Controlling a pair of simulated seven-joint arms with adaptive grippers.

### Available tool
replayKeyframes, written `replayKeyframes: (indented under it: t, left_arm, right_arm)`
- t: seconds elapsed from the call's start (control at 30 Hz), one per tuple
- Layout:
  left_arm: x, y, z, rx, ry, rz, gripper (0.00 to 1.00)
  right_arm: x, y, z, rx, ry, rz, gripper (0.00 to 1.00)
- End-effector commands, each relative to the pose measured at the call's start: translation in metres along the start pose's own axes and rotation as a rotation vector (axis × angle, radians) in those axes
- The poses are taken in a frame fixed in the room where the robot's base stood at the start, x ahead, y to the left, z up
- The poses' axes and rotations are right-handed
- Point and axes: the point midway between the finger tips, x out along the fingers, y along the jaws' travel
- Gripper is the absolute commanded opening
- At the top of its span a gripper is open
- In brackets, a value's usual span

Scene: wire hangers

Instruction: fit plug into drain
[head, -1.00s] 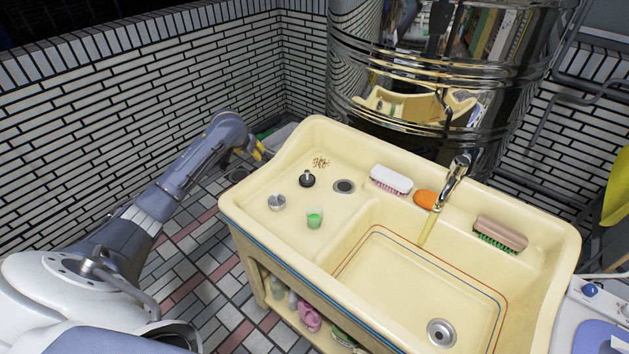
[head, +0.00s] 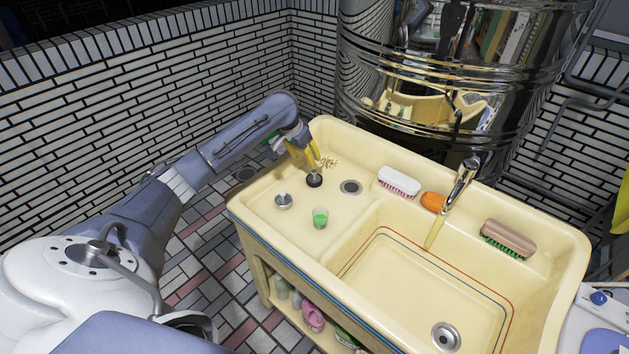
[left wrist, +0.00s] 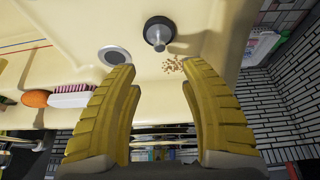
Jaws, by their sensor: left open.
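The black plug (head: 314,181) with a metal knob stands on the cream ledge left of the sink basin. It also shows in the left wrist view (left wrist: 158,32), beyond the fingertips. A dark drain hole (head: 351,187) with a metal rim is in the ledge just right of the plug, also in the wrist view (left wrist: 113,55). A second metal drain (head: 445,337) lies in the basin floor. My left gripper (head: 314,157) has yellow fingers, spread with nothing between them, above and just behind the plug. My right gripper is out of view.
Brown crumbs (head: 328,162) lie behind the plug. A white brush (head: 399,182), orange soap (head: 433,202) and tap (head: 462,178) line the back edge.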

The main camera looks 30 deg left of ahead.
Motion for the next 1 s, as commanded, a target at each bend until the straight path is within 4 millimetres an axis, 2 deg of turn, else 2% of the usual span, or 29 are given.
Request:
replayKeyframes:
  t: [0.1, 0.3, 0.67, 1.0]
  left_arm:
    - [0.023, 0.001, 0.001, -0.002, -0.002, 0.002, 0.44]
    - [0.049, 0.000, 0.000, -0.001, 0.000, 0.000, 0.44]
    - [0.068, 0.000, 0.000, -0.001, 0.000, 0.000, 0.44]
    - [0.107, 0.001, 0.001, -0.002, -0.001, -0.001, 0.44]
  right_arm:
    - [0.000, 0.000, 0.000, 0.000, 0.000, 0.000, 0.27]
    - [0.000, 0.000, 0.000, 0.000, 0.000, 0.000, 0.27]
    - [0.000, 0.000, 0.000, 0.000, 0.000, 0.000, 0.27]
    - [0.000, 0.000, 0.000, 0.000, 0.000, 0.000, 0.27]
